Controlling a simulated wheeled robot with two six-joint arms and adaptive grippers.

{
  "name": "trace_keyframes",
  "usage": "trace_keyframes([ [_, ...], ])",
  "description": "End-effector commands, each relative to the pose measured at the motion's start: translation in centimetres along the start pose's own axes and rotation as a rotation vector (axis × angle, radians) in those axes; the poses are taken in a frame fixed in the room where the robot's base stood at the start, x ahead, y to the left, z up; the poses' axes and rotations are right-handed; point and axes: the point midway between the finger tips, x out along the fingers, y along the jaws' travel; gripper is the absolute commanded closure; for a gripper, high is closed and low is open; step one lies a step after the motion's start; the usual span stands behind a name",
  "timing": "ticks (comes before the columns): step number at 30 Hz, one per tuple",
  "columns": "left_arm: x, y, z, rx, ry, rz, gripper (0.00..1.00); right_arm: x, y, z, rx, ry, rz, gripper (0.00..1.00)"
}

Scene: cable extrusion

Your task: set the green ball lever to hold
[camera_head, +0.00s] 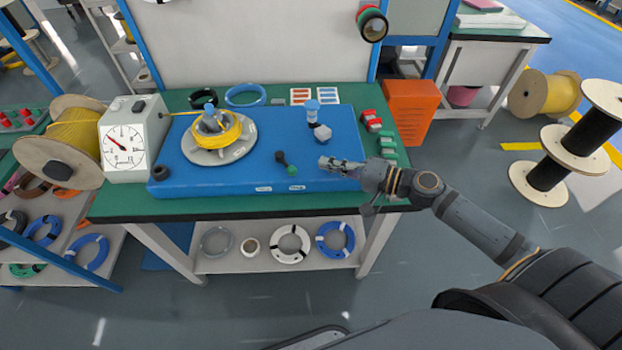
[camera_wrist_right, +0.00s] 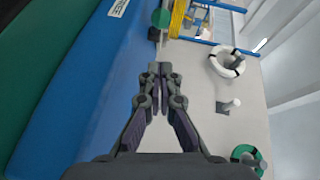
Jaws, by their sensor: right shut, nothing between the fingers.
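The lever (camera_head: 286,164) stands on the blue machine base (camera_head: 240,175), right of centre. It has a dark pivot end and a green ball (camera_head: 292,171) at its lower right end, toward the front edge. Two small white labels lie along the base's front edge below it; their words are too small to read. My right gripper (camera_head: 324,162) is shut and empty, to the right of the green ball and apart from it. In the right wrist view, the green ball (camera_wrist_right: 160,18) shows beyond the closed fingertips (camera_wrist_right: 160,70). My left gripper is out of view.
A grey disc with yellow cable (camera_head: 232,132) and a dial gauge (camera_head: 124,145) stand to the left. A blue-topped knob with a grey block (camera_head: 322,132) stands behind my right gripper. An orange bin (camera_head: 410,108) is at the right. The base between disc and lever is clear.

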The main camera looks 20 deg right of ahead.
Motion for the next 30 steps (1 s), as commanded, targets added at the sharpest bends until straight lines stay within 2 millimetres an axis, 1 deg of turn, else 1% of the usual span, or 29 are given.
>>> trace_keyframes([
  [1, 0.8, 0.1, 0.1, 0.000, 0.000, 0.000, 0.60, 0.6, 0.2, 0.0, -0.001, 0.002, -0.005, 1.00],
  [3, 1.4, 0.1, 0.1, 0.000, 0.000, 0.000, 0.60, 1.2, 0.2, -0.1, 0.000, 0.007, -0.002, 1.00],
  [5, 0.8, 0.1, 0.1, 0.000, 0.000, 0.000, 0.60, 1.7, -0.2, 0.5, 0.005, 0.004, -0.004, 1.00],
  [12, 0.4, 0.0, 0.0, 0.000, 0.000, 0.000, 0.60, 3.4, -0.2, 2.2, 0.006, 0.005, -0.001, 1.00],
  [18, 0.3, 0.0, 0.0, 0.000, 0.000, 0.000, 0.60, 3.9, -0.1, 2.7, 0.004, 0.004, 0.004, 1.00],
  [30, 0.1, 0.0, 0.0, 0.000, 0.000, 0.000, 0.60, 3.9, -0.1, 2.8, 0.004, 0.010, 0.006, 1.00],
])
